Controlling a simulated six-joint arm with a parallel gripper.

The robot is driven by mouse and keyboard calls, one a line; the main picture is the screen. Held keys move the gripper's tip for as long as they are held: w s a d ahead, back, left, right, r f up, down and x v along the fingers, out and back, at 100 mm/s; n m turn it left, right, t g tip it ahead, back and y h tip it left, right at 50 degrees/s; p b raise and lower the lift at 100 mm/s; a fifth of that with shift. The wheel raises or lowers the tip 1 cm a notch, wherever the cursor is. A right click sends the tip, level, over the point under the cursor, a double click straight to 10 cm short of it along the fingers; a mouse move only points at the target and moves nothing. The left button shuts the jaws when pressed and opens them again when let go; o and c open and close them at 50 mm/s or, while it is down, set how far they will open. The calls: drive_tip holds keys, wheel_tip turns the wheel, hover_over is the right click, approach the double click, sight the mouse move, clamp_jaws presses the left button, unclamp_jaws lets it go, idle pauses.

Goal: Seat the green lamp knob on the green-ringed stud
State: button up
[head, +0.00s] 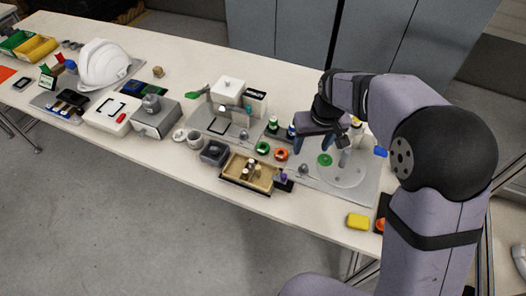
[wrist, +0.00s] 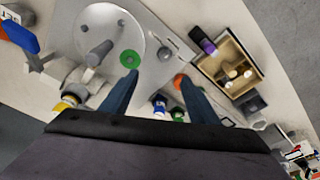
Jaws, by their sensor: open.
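The orange round piece (head: 281,154) is close to the right finger in the wrist view. Bottles with green and blue caps (head: 291,131) stand behind. A wooden tray (head: 233,174) and a purple-topped item (head: 283,178) are at the front. A grey post (head: 344,158) rises from the disc.

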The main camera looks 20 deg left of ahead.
sight(262, 149)
drive_tip(key=a+f+n, duration=0.1)
drive_tip(key=a, duration=0.3)
drive_tip(key=a+f, duration=0.1)
drive_tip(key=a, duration=0.4)
drive_tip(key=w+a+f+n+y+b, duration=0.1)
drive_tip(key=a, duration=0.4)
drive_tip(key=shift+a+n, duration=0.15)
drive_tip(key=shift+n, duration=0.15)
drive_tip(key=shift+p+x, duration=1.3)
drive_tip(key=shift+x, duration=2.35)
drive_tip(key=shift+c, duration=0.2)
drive_tip(key=c, duration=1.1)
